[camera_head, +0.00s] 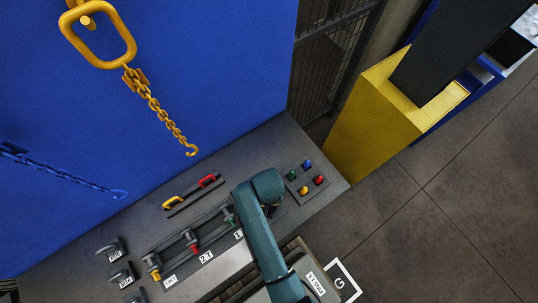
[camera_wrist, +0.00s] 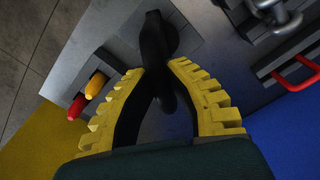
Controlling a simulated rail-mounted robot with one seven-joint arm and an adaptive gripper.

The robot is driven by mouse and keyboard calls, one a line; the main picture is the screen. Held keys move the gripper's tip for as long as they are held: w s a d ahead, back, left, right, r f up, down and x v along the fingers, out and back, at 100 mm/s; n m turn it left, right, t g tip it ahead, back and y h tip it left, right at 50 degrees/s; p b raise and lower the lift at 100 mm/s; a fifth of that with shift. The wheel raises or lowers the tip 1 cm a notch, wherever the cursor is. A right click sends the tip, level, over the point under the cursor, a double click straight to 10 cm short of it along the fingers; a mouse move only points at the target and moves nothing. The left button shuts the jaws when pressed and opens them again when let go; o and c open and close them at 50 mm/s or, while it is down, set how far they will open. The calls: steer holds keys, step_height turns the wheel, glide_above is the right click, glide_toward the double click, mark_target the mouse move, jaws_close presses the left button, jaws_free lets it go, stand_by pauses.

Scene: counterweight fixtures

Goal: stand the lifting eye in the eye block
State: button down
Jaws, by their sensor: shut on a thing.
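In the wrist view my gripper (camera_wrist: 157,72) has its yellow-ribbed fingers closed on a dark piece (camera_wrist: 153,40), which I take to be the lifting eye. The piece runs from between the fingertips up toward a dark round part beside a grey surface. Its ring and foot cannot be made out, and I cannot tell whether it is seated in anything. The eye block cannot be clearly identified. In the head view my teal arm reaches over the bench and hides the gripper and the held piece.
The grey bench (camera_head: 85,232) carries a colour-peg panel (camera_head: 306,180), a red-yellow handle piece (camera_head: 190,191), a row of labelled fixtures (camera_head: 193,243) and dark blocks (camera_head: 122,273) at left. A yellow chain with hook (camera_head: 160,108) hangs behind. A yellow box (camera_head: 370,125) stands to the right.

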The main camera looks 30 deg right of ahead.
steer(key=c, duration=1.1)
jaws_free()
steer(key=shift+w, duration=0.1)
steer(key=shift+o, duration=0.2)
step_height(320, 180, up, 12)
